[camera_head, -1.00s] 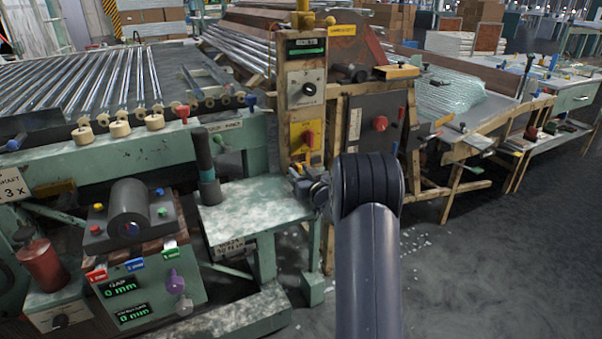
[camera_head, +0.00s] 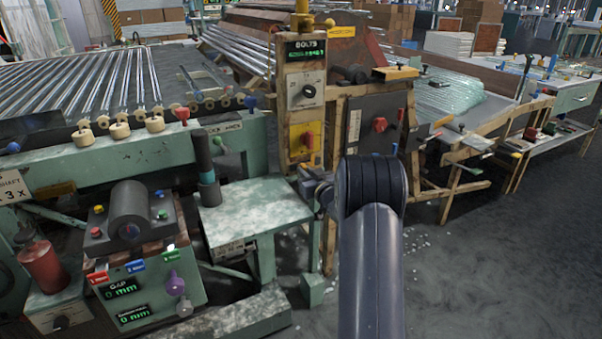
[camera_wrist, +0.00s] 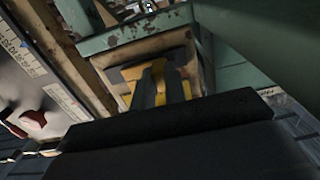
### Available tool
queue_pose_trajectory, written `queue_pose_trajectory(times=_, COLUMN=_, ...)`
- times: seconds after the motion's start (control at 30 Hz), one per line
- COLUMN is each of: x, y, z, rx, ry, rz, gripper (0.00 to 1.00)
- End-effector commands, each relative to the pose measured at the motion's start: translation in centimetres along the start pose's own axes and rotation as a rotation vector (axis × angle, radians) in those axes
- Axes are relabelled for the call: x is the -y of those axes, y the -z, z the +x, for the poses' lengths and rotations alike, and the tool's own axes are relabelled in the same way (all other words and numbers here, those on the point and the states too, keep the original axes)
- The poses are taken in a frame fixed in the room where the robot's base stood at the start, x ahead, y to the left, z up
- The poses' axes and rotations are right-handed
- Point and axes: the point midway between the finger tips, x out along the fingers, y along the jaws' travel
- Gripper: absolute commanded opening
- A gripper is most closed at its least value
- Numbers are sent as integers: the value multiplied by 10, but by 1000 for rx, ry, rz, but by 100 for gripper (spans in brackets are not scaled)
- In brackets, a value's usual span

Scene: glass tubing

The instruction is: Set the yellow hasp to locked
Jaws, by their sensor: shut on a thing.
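The yellow hasp (camera_wrist: 150,92) shows in the middle of the wrist view, against a pale worn plate below a chipped green ledge. My gripper (camera_wrist: 159,86) has its dark fingers at the hasp and is shut on it. The fingers and the dark wrist body cover part of it, so I cannot tell its exact setting. In the head view my gripper (camera_head: 314,187) is beside the post below the control box, left of my dark wrist joint. The hasp itself is hidden there.
A control box (camera_head: 304,95) with a dial and a red handle on a yellow panel stands above my gripper. A dark panel with a red knob (camera_head: 380,125) is to its right. A green table (camera_head: 255,205) is close on the left. Open floor (camera_head: 480,270) lies to the right.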

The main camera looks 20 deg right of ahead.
Motion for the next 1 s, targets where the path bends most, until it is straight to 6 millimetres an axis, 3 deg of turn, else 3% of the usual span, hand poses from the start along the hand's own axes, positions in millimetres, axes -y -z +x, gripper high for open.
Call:
queue_pose_trajectory(times=0.07, x=-10, y=2, z=0, rx=-3, ry=-2, rz=0, gripper=0)
queue_pose_trajectory(times=0.3, x=-11, y=2, z=0, rx=-4, ry=-3, rz=1, gripper=0)
queue_pose_trajectory(times=0.33, x=-11, y=2, z=0, rx=-5, ry=-4, rz=1, gripper=15)
queue_pose_trajectory(times=0.57, x=-10, y=2, z=0, rx=-4, ry=-2, rz=1, gripper=34)
queue_pose_trajectory(times=0.87, x=-10, y=1, z=-2, rx=-2, ry=-1, rz=2, gripper=35)
queue_pose_trajectory(times=1.0, x=-10, y=1, z=-14, rx=-1, ry=-2, rz=3, gripper=35)
